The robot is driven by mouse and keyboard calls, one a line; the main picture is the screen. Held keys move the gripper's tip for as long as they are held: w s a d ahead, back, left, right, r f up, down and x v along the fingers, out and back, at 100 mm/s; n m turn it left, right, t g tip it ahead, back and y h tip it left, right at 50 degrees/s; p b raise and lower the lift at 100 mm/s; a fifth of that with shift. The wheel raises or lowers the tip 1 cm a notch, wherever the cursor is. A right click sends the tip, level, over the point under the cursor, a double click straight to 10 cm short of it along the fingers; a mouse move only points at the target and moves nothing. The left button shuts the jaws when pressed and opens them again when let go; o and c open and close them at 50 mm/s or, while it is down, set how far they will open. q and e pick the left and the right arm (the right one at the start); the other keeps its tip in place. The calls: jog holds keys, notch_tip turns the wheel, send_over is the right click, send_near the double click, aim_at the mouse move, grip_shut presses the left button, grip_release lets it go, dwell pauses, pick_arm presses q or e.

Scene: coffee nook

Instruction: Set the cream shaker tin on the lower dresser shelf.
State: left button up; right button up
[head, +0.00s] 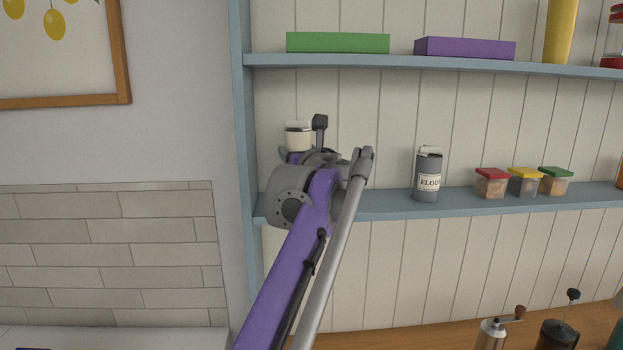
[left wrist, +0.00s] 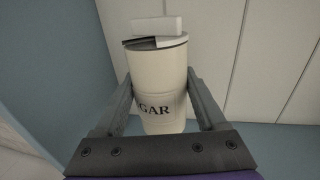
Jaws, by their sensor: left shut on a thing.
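The cream shaker tin (head: 298,137) shows its upper part in the head view, at the left end of the lower dresser shelf (head: 390,204). My left gripper (head: 297,155) is shut on it, and my arm hides the tin's lower part. In the left wrist view the tin (left wrist: 158,75) stands upright between the two fingers of my left gripper (left wrist: 160,88). Its lettering reads "GAR", and its lid has a pale block on top. The shelf surface (left wrist: 275,140) shows beside its base; I cannot tell whether the base touches it. My right gripper is not in view.
A grey flour shaker (head: 427,178) and small lidded jars (head: 492,184) stand further right on the lower shelf. The dresser's blue side post (head: 240,120) is close on the left. The upper shelf (head: 420,67) holds green and purple boxes.

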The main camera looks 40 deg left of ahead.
pick_arm(q)
jog(key=shift+s+f, duration=0.25)
jog(key=shift+f, duration=0.75)
jog(key=f, duration=0.3)
jog(key=shift+w+f, duration=0.15)
jog(key=shift+w, duration=0.1)
jog(key=shift+f+b, duration=0.2)
jog(key=shift+b, duration=0.1)
jog(key=shift+s, duration=0.15)
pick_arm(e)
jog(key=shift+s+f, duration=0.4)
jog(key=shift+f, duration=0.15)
pick_arm(q)
jog(key=shift+f, duration=0.15)
jog(key=o, duration=1.2)
jog(key=shift+c, duration=0.2)
jog(key=shift+o, duration=1.4)
